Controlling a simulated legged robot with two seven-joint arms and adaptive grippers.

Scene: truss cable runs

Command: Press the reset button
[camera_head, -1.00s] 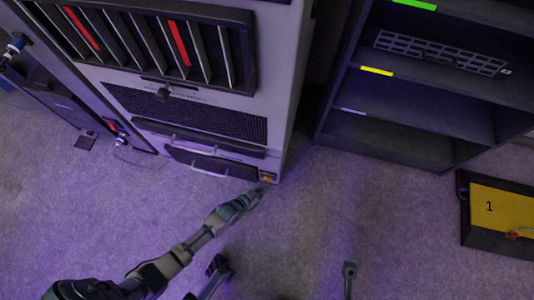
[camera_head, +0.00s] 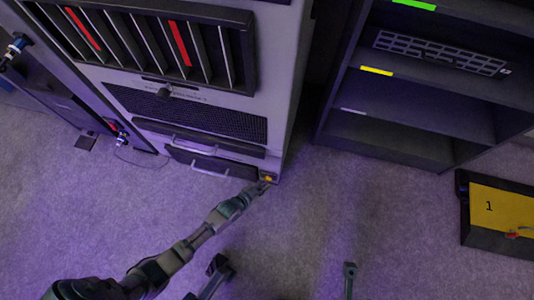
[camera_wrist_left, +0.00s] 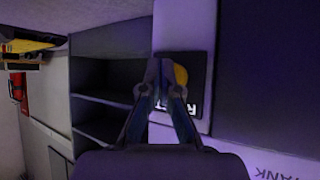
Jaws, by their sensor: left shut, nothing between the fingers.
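The reset button is a small yellow button (camera_head: 268,178) on a dark plate at the lower right corner of the cabinet front. In the left wrist view the yellow button (camera_wrist_left: 181,75) sits on a black label plate (camera_wrist_left: 197,95) with partly hidden white lettering. My left gripper (camera_head: 266,185) is shut and empty, its tips right at the button. In the wrist view its fingertips (camera_wrist_left: 160,66) overlap the button's left edge. I cannot tell whether they touch it.
The grey cabinet (camera_head: 285,100) has a vent grille and drawer handles above the button. A dark shelf unit (camera_head: 385,150) stands to the right, with a keyboard-like grid panel (camera_head: 440,53) on it. A yellow-topped box (camera_head: 505,207) marked 1 lies on the floor. The carpet between is clear.

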